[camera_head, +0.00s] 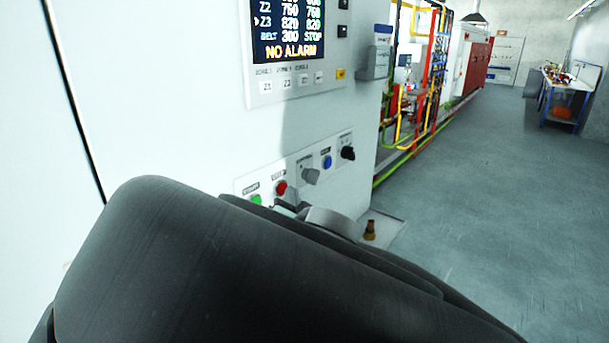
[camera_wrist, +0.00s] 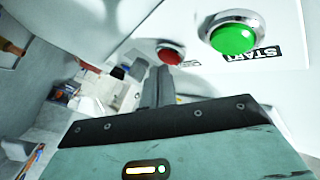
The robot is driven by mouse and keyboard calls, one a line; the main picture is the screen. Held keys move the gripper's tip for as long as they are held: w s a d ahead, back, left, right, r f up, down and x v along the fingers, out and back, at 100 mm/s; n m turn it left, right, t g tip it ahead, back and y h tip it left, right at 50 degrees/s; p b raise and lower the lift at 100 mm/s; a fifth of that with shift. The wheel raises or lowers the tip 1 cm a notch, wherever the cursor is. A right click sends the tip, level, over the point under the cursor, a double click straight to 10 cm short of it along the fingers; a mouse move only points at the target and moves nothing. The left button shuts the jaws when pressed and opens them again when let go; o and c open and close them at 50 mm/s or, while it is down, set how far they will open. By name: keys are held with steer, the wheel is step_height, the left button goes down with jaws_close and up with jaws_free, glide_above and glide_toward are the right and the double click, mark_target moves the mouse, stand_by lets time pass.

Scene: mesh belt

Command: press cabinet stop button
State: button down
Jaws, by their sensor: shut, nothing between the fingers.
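The red stop button (camera_head: 281,188) sits on the cabinet's lower panel strip, just right of the green start button (camera_head: 255,200). In the wrist view the red button (camera_wrist: 170,53) shows beyond my fingertips, and the green button (camera_wrist: 233,36), labelled START, is nearer. My gripper (camera_wrist: 160,72) is shut and empty. Its tips point at the red button and overlap its lower edge in that picture; I cannot tell whether they touch it. In the head view my dark arm covers most of the gripper.
The cabinet's display (camera_head: 288,28) reads "NO ALARM" and "BELT 300 STOP". Right of the red button are a grey knob (camera_head: 311,176), a blue button (camera_head: 327,162) and a black knob (camera_head: 348,152). Open floor (camera_head: 480,200) lies to the right, with a blue-framed table (camera_head: 570,97) far back.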

steer(key=shift+w+a, duration=0.25)
steer(key=shift+a, duration=0.1)
stand_by(0.8)
steer(key=shift+d+b, duration=0.1)
steer(key=shift+b, duration=0.2)
steer(key=shift+s+d, duration=0.55)
steer(key=shift+d, duration=0.05)
